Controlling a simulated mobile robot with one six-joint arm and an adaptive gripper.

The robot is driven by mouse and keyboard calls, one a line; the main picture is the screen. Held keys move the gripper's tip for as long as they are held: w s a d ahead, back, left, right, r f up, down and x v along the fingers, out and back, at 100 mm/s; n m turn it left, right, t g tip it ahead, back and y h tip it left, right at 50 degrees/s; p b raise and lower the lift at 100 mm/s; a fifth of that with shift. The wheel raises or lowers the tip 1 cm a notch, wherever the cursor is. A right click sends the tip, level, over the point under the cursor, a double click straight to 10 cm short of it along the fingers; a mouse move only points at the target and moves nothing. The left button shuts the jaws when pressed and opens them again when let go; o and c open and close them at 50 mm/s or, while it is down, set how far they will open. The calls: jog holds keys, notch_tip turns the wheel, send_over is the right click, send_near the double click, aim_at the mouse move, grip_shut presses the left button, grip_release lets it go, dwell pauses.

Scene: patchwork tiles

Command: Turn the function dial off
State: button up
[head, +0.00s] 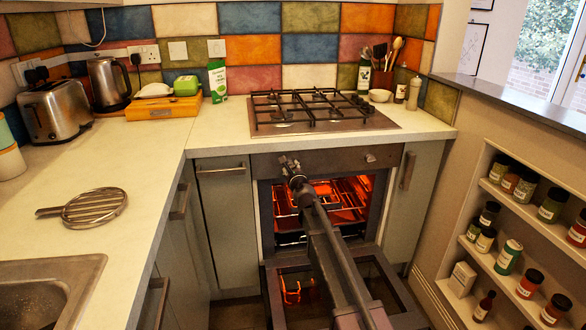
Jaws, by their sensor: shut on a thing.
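The oven (325,157) is set under the hob, with a dark control panel across its top. Its inside glows orange, and its door (290,262) is folded down open. My arm reaches up over the open door. My gripper (288,162) is at the left part of the panel, shut on what appears to be the function dial there. The gripper hides most of that dial, so its pointer and setting cannot be read. A second, pale dial (370,158) shows uncovered at the right end of the panel.
The lowered oven door and my arm fill the floor space before the oven. A gas hob (318,112) is above. A counter (130,160) with a round metal trivet (95,207) runs along the left. Shelves of jars (530,235) stand at the right.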

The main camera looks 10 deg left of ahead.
jog(key=n, duration=0.6)
jog(key=shift+w+d+r, duration=0.1)
jog(key=shift+w, duration=0.05)
jog(key=n+h, duration=0.1)
jog(key=n, duration=0.4)
jog(key=shift+n+p, duration=0.35)
jog(key=shift+n, duration=0.05)
jog(key=n, duration=0.6)
jog(key=shift+h, duration=0.3)
jog(key=n, duration=0.6)
jog(key=shift+b, duration=0.35)
jog(key=n, duration=0.5)
jog(key=shift+s+n+t+b, duration=0.2)
jog(key=shift+n+t+b, duration=0.1)
jog(key=shift+n+t, duration=0.1)
jog(key=n, duration=0.6)
jog(key=shift+b, duration=0.35)
jog(key=n, duration=0.7)
jog(key=n+y, duration=0.1)
jog(key=n, duration=0.5)
jog(key=shift+f+b, duration=0.2)
jog(key=shift+b, duration=0.1)
